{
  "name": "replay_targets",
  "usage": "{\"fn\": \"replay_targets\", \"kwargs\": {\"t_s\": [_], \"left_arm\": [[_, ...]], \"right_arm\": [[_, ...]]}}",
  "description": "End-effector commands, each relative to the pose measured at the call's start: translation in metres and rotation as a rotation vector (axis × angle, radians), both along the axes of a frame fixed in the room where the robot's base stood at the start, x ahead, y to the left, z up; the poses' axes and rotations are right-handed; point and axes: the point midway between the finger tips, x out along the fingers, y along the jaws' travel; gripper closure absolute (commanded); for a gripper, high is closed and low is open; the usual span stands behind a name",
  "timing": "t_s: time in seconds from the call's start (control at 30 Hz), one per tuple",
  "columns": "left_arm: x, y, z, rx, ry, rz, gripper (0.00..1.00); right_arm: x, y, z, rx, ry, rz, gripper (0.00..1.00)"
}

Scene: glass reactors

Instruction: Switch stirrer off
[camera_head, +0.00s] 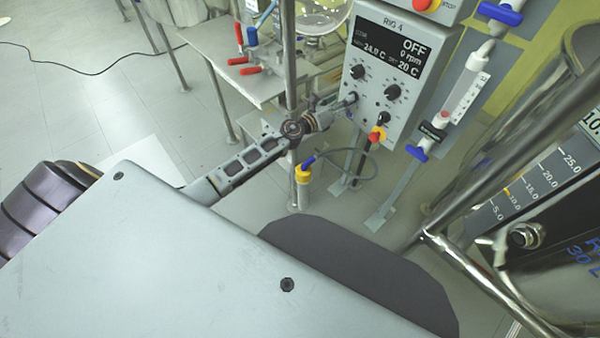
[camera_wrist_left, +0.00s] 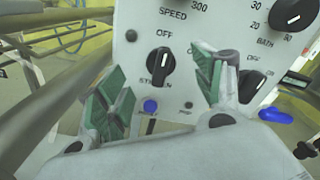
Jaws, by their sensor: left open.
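The rig 4 control box (camera_head: 395,75) stands at upper centre right in the head view. Its display (camera_head: 388,47) reads OFF, 0 rpm, 24.0 C and 20 C. My left gripper (camera_head: 343,104) is at the lower left of the box face. In the wrist view, its green-padded fingers (camera_wrist_left: 162,80) are open, one on each side of the knob; contact is not visible. My right gripper is out of view.
The bath knob (camera_wrist_left: 291,14) and another switch (camera_wrist_left: 251,84) are right of the stirrer knob. A blue button (camera_wrist_left: 150,106) is below it. A metal post (camera_head: 291,60) stands by my left wrist.

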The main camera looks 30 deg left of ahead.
Motion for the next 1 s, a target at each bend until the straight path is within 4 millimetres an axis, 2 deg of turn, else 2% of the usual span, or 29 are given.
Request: {"fn": "replay_targets", "kwargs": {"t_s": [1.0], "left_arm": [[-0.077,0.028,-0.001,-0.001,0.001,0.000,0.32]], "right_arm": [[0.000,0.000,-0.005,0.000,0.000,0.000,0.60]]}}
